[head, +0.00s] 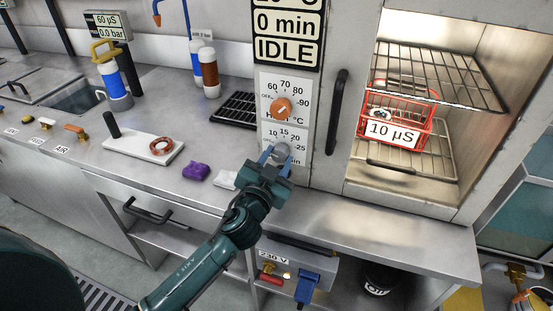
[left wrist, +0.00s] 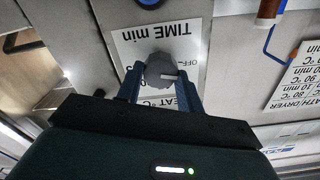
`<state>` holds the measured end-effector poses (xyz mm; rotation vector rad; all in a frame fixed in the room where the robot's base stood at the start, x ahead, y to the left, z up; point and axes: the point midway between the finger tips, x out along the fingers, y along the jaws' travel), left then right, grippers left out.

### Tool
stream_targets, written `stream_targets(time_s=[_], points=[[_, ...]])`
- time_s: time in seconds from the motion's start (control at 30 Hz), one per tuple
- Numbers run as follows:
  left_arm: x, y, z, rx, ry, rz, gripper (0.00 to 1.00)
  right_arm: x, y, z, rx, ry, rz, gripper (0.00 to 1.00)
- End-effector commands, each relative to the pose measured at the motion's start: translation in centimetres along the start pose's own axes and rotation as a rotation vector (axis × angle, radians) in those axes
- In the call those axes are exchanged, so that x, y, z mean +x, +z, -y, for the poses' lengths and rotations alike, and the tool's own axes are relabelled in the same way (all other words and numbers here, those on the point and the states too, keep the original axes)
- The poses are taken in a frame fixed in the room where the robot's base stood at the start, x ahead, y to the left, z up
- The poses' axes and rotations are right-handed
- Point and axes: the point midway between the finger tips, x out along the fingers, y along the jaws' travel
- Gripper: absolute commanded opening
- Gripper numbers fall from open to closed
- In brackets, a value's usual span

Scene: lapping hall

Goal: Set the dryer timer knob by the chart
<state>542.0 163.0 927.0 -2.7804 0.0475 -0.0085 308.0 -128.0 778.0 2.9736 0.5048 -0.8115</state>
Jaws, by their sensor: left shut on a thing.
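The grey timer knob (head: 282,151) sits on the lower dial plate of the dryer panel, with 10, 15, 20 and 25 marked around it. My left gripper (head: 276,157) is shut on this knob, one finger on each side. In the left wrist view the knob (left wrist: 158,66) shows between the two fingers on the upside-down TIME min plate (left wrist: 130,40). I cannot tell which mark the knob points to. A chart (left wrist: 296,82) with dryer temperatures and minutes stands at the right there, partly cut off. The dryer display (head: 287,22) reads 0 min and IDLE. My right gripper is not in view.
An orange heat knob (head: 281,108) sits just above the timer. Right of the panel, the lit dryer chamber holds a red basket (head: 410,135) labelled 10 µS. A purple cloth (head: 196,171) and a white tray (head: 130,149) lie on the bench to the left.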

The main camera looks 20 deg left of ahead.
Motion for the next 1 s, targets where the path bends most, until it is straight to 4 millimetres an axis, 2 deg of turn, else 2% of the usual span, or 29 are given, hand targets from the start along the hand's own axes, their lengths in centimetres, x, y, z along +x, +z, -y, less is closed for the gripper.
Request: stream_targets(time_s=[0.6, 1.0], points=[[-0.01, -0.05, -0.06, 0.457, 0.000, 0.000, 0.14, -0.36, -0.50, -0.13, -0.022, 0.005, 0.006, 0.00], [0.00, 0.02, -0.10, 0.592, 0.000, 0.000, 0.14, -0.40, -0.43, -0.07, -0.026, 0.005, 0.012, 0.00]])
